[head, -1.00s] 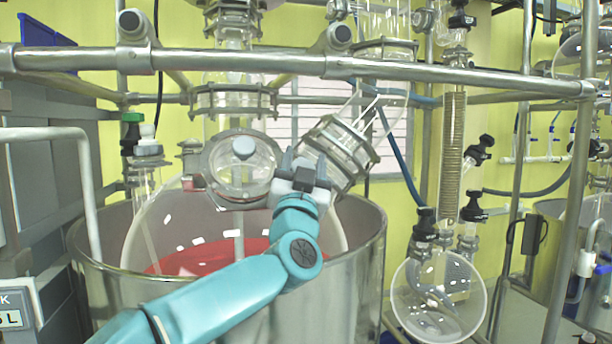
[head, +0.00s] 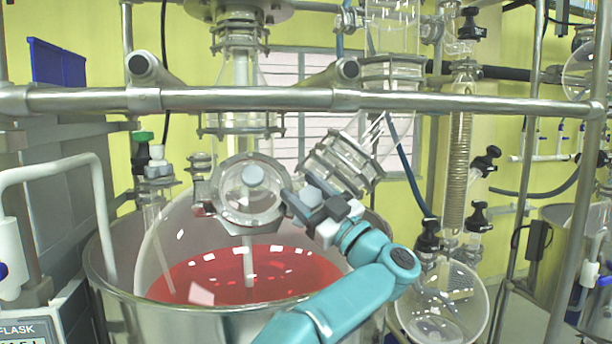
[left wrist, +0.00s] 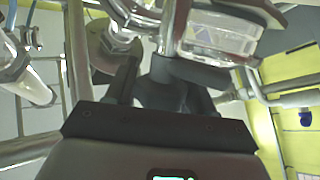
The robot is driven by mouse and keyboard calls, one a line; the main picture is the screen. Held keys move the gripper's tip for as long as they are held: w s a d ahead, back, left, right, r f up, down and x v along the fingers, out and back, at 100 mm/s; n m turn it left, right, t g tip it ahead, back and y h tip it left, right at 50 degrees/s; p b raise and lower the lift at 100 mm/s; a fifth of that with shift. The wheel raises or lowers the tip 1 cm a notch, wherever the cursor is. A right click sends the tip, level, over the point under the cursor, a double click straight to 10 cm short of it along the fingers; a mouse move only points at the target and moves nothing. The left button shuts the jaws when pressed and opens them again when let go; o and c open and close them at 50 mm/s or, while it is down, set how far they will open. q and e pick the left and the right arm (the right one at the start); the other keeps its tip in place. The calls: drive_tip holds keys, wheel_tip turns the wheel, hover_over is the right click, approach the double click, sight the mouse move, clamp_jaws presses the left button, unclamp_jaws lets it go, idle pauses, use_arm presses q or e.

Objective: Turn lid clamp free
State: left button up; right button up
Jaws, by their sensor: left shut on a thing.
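The lid clamp is around the round glass port (head: 247,194) on the front of the reactor lid, in the head view. My left gripper (head: 298,196) is at the right edge of this port, tilted toward the upper left. It is shut on a part of the clamp, which the fingers mostly hide. In the left wrist view a dark piece (left wrist: 165,85) sits between the fingers, near metal and glass fittings. Its exact shape is unclear. My right gripper is in neither view.
The glass vessel with red liquid (head: 240,275) sits in a steel jacket (head: 190,318). A steel rail (head: 250,99) crosses above. An angled glass neck (head: 343,160) is close to the gripper's right. A round flask (head: 440,305) hangs at the lower right.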

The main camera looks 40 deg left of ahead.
use_arm(q)
drive_tip(key=shift+s+r+n+g+h+p, duration=0.1)
drive_tip(key=shift+n+g+h+p, duration=0.3)
drive_tip(key=shift+n+g+p, duration=0.75)
drive_tip(key=shift+g, duration=0.25)
drive_tip(key=o, duration=1)
drive_tip(key=shift+c, duration=0.2)
drive_tip(key=shift+d+f+b, duration=0.1)
drive_tip(key=shift+f+b, duration=0.1)
drive_tip(key=shift+b, duration=0.1)
drive_tip(key=b+v, duration=0.3)
drive_tip(key=v, duration=1.3)
